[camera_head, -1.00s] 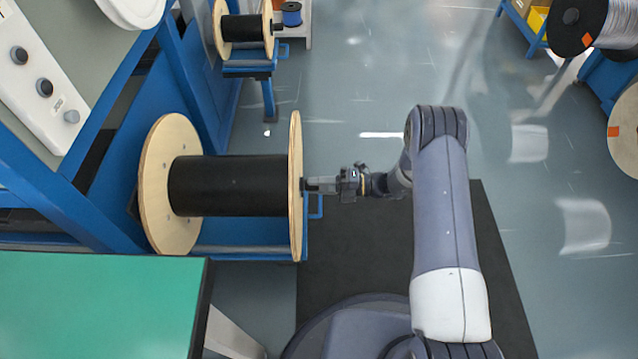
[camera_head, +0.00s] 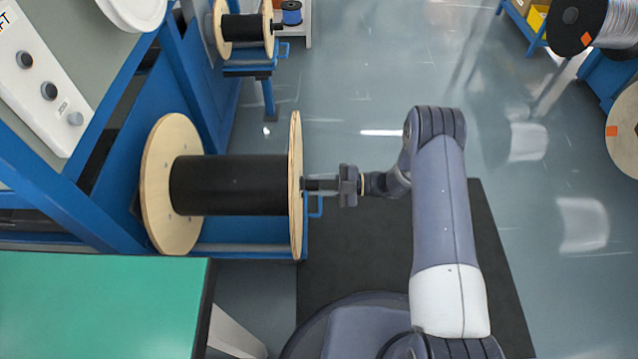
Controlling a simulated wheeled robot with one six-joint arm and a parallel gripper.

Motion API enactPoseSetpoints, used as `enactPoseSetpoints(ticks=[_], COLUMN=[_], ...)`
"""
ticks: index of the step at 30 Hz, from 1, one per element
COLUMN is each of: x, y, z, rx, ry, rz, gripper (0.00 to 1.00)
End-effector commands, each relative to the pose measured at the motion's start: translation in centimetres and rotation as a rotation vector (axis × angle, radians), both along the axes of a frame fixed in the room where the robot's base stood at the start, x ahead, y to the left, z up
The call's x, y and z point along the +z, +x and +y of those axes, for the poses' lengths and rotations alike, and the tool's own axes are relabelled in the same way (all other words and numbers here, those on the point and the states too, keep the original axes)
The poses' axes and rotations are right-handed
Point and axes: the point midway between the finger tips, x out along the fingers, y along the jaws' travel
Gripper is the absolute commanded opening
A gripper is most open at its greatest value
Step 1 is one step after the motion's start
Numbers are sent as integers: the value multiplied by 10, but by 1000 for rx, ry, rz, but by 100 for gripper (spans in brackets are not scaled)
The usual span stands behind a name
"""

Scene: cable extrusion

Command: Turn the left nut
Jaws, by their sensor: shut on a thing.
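A large spool (camera_head: 230,184) with a black core and two pale wooden flanges sits on a blue stand at the left. My gripper (camera_head: 312,184) is at the outer face of the spool's right flange (camera_head: 296,225), in line with the spool's axle. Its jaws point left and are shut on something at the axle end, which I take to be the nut. The nut itself is hidden by the jaws and too small to make out.
A green-topped table (camera_head: 100,300) stands at the lower left. A smaller spool (camera_head: 243,28) sits on a blue stand at the top. A control panel (camera_head: 42,80) is at the upper left.

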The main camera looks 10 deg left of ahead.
Motion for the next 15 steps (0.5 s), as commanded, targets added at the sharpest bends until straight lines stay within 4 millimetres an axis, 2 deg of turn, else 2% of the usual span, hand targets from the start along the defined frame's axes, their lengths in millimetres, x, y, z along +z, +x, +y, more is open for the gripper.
enactPoseSetpoints(ticks=[15], x=[-2], y=[-1], z=[-1], rx=[1], ry=[-22], rz=[85], gripper=[6])
